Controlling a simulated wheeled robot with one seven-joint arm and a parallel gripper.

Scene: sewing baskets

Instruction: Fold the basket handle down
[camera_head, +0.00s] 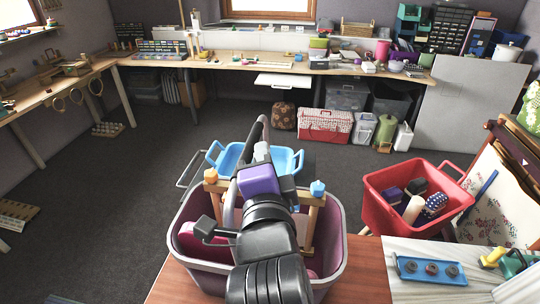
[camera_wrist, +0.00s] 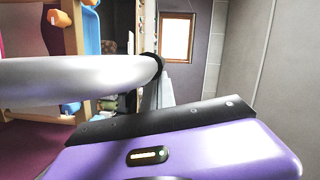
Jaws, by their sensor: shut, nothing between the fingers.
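The mauve basket (camera_head: 337,262) stands on a wooden table in the head view. Its grey tubular handle (camera_head: 231,205) stands raised, with a dark curved upper part. My gripper (camera_head: 262,151), with a purple body, is over the basket, close beside the handle. Its fingers are shut with nothing between them. In the wrist view the silver handle tube (camera_wrist: 75,82) crosses the left half, ending at a black ring, just beyond my purple gripper body. I cannot tell whether the gripper touches the tube. My arm hides part of the basket's inside.
A wooden frame (camera_head: 308,232) with a blue knob rises from the basket. A blue basket (camera_head: 283,160) lies just behind. A red basket (camera_head: 385,215) with sewing items stands right. A white table (camera_head: 420,292) with a blue tray (camera_head: 430,271) is at lower right. Floor at left is mostly clear.

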